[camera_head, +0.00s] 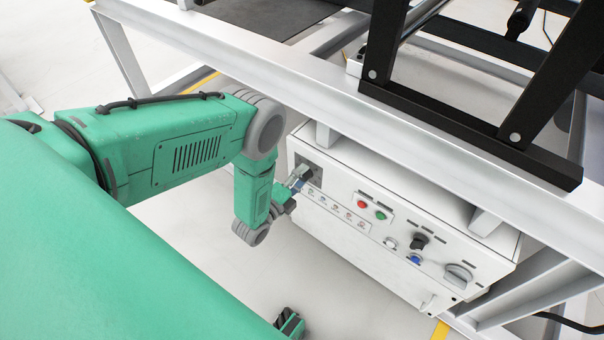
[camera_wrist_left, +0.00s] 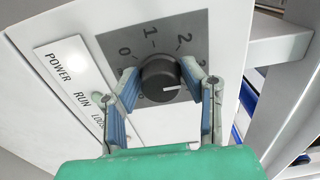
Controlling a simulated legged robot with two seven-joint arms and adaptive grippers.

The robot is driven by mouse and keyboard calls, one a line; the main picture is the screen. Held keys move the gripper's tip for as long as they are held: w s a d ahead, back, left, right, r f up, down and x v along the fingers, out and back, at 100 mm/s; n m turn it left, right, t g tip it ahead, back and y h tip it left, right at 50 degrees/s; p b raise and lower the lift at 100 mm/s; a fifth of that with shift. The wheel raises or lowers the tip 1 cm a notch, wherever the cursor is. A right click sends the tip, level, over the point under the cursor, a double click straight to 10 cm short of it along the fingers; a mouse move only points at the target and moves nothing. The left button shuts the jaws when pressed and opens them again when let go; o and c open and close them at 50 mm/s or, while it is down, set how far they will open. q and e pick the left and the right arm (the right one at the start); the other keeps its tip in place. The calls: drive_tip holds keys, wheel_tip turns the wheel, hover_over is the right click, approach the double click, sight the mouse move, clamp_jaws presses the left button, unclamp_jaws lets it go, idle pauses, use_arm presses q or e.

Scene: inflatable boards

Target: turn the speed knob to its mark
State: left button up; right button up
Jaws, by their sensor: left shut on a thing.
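The speed knob (camera_wrist_left: 160,76) is a round black knob with a white pointer line on its face. It sits on a grey dial plate (camera_wrist_left: 140,40) numbered 0, 1, 2 and, partly covered by a finger, what looks like 3. The white line points right in the wrist view. My left gripper (camera_wrist_left: 160,80) is shut on the knob, one blue-padded finger on each side. In the head view my left gripper (camera_head: 298,181) reaches the upper left of the white control box (camera_head: 345,185). The knob is hard to make out there.
Red (camera_head: 362,204) and green (camera_head: 381,215) buttons, a black knob (camera_head: 420,240) and a grey rotary switch (camera_head: 458,275) sit farther right on the box. A white frame beam (camera_head: 300,85) passes above it. The floor (camera_head: 215,225) left of the box is clear.

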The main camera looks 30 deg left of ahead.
use_arm(q)
drive_tip(key=shift+d+f, duration=0.15)
drive_tip(key=o, duration=1.2)
drive_tip(key=shift+c, duration=0.2)
drive_tip(key=shift+s, duration=0.15)
drive_tip(key=s, duration=0.7)
drive_tip(key=shift+a, duration=0.35)
